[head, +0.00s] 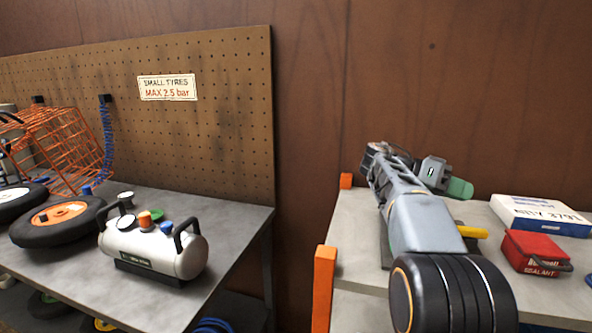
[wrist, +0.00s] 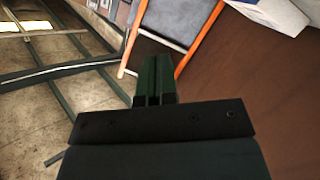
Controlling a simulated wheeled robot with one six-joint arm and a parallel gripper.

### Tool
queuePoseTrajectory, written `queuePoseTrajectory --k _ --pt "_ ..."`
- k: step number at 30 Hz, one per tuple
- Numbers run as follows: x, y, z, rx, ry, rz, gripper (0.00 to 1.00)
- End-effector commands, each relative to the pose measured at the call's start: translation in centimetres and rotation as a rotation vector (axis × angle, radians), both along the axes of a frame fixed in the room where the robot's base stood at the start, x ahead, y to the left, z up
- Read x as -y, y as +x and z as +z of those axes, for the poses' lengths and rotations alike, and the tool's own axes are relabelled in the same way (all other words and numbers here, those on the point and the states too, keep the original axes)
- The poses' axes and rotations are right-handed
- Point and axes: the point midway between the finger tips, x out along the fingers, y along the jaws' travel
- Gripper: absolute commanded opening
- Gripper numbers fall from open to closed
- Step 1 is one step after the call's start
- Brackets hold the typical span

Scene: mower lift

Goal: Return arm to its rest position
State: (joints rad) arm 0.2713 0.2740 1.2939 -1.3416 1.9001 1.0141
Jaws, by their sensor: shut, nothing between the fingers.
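My gripper (wrist: 154,82) shows in the wrist view with its two dark green fingers together and nothing between them. It points toward an orange-framed rack with a grey panel and is apart from it. In the head view my arm (head: 425,222) reaches from the bottom right, back over the grey bench on the right. My gripper's fingers cannot be made out clearly there.
The right bench (head: 355,262) has orange posts (head: 324,288) and holds a white box (head: 540,214) and a red sealant box (head: 537,252). On the left bench (head: 236,222) stand a silver air tank (head: 165,252), a tyre (head: 60,222) and an orange wire basket (head: 62,150). A gap separates the benches.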

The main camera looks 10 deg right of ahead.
Motion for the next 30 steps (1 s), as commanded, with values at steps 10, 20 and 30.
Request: queuePoseTrajectory --k 10,20,30 --pt "-5.9 -1.3 -1.5 -0.14 0.525 0.47 0.0" --pt "-18.8 -5.8 -6.5 -0.162 1.055 1.133 0.0" --pt "-25.9 -9.4 -8.7 -0.057 1.222 1.467 0.0"
